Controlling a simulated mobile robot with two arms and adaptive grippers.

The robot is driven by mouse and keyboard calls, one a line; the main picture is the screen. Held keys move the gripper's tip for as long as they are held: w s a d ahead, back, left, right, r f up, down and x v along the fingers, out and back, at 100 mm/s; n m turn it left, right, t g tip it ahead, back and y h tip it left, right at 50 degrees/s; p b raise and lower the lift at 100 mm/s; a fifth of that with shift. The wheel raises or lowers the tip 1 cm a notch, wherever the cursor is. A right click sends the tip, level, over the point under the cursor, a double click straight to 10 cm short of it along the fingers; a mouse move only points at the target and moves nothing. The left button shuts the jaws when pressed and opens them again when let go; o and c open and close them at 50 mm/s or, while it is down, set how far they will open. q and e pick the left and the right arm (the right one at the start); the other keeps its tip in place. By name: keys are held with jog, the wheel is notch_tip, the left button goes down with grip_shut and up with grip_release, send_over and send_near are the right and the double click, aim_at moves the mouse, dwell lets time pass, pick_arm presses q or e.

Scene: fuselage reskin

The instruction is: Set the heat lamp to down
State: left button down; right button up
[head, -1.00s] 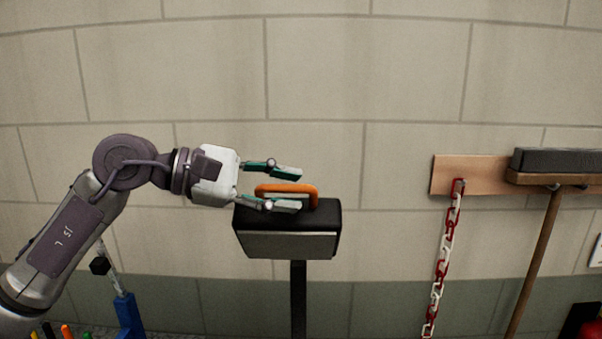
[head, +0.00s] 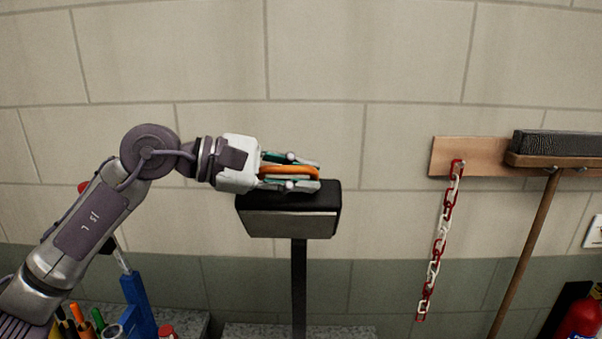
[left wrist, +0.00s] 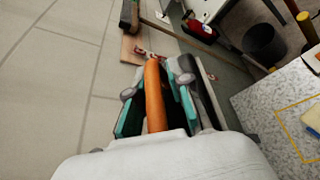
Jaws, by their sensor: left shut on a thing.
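The heat lamp (head: 288,224) is a black box-shaped head with a pale lower front panel, on a dark upright post (head: 299,285). An orange handle (head: 290,171) sits on top of the lamp head. My left gripper (head: 305,174) reaches in from the left and is shut on the handle, with one finger on each side. In the left wrist view the orange handle (left wrist: 154,95) runs lengthwise between the teal fingers. The lamp head is partly hidden there behind the fingers. My right gripper is in neither view.
A red and white chain (head: 440,240) hangs from a wooden board (head: 466,157) on the block wall, beside a broom (head: 540,220). A red extinguisher (head: 580,318) is at the lower right. Tools and a blue holder (head: 138,302) are at the lower left.

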pick_arm(q)
jog(key=shift+r, duration=0.2)
jog(key=shift+s+f+b, duration=0.15)
jog(key=shift+f+b, duration=0.15)
jog(key=shift+b, duration=0.4)
jog(key=s+f+m+t+h+b, duration=0.1)
jog(key=s+f+m+b, duration=0.2)
jog(key=b, duration=1.1)
jog(key=s+f+m+t+h+b, duration=0.1)
jog(key=s+f+m+b, duration=0.1)
jog(key=s+f+b, duration=0.5)
notch_tip(320, 180, down, 6)
jog(key=b, duration=0.6)
jog(key=shift+s+r+m+t+b, duration=0.2)
jog(key=shift+m+t+b, duration=0.1)
jog(key=shift+m+b, duration=0.1)
jog(key=c, duration=1.2)
grip_release()
jog(key=shift+s, duration=0.1)
jog(key=shift+f, duration=0.1)
